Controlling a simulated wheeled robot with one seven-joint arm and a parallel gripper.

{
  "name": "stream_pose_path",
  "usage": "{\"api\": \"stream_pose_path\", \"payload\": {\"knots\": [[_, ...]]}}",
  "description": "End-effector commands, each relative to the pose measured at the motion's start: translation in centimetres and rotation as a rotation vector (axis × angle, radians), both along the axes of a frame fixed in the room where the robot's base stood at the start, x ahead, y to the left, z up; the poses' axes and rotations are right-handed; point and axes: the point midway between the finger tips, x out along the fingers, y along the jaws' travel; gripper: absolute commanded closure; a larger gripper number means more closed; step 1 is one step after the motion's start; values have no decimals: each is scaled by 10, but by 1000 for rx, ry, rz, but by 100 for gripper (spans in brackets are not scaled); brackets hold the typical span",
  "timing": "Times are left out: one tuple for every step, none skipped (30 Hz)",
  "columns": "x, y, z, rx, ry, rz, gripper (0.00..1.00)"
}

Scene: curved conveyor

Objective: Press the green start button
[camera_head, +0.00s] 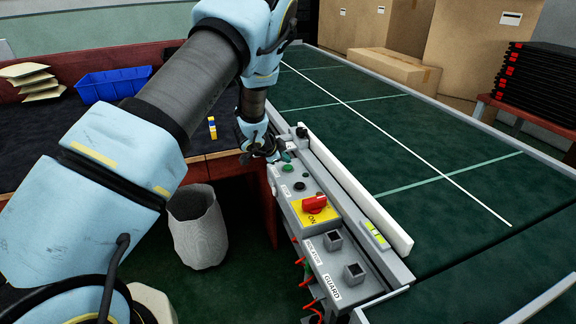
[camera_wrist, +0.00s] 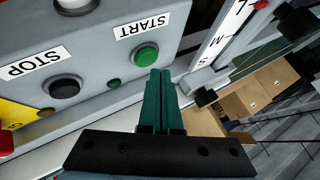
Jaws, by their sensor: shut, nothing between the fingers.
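The green start button (camera_wrist: 146,54) sits on a grey control panel (camera_wrist: 100,45), beside a white START label (camera_wrist: 142,26) in the wrist view. In the head view the green button (camera_head: 288,168) shows near the panel's far end. My gripper (camera_wrist: 161,72) is shut and empty, its green fingers side by side. Its tips appear just below the start button in the wrist view. I cannot tell whether they touch it. In the head view my gripper (camera_head: 275,157) is above the panel's far end, close to the button, partly hidden by the arm.
A black stop button (camera_wrist: 65,87) and a small green light (camera_wrist: 114,84) are near on the panel. A red switch (camera_head: 314,204) on a yellow plate is nearer me. The green conveyor (camera_head: 380,135) lies to the right, behind a white rail (camera_head: 355,190).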

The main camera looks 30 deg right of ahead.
Motion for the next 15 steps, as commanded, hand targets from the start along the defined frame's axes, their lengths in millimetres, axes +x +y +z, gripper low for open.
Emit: {"api": "stream_pose_path", "payload": {"knots": [[0, 0, 1, 0, 0, 0, 100], [0, 0, 1, 0, 0, 0, 100], [0, 0, 0, 0, 0, 0, 100], [0, 0, 0, 0, 0, 0, 100], [0, 0, 0, 0, 0, 0, 100], [0, 0, 0, 0, 0, 0, 100], [0, 0, 0, 0, 0, 0, 100], [0, 0, 0, 0, 0, 0, 100], [0, 0, 1, 0, 0, 0, 100], [0, 0, 2, 0, 0, 0, 100], [0, 0, 3, 0, 0, 0, 100], [0, 0, 6, 0, 0, 0, 100], [0, 0, 8, -1, 0, -1, 100], [0, 0, 11, -1, -1, 0, 100], [0, 0, 14, -1, -1, 0, 100]]}}
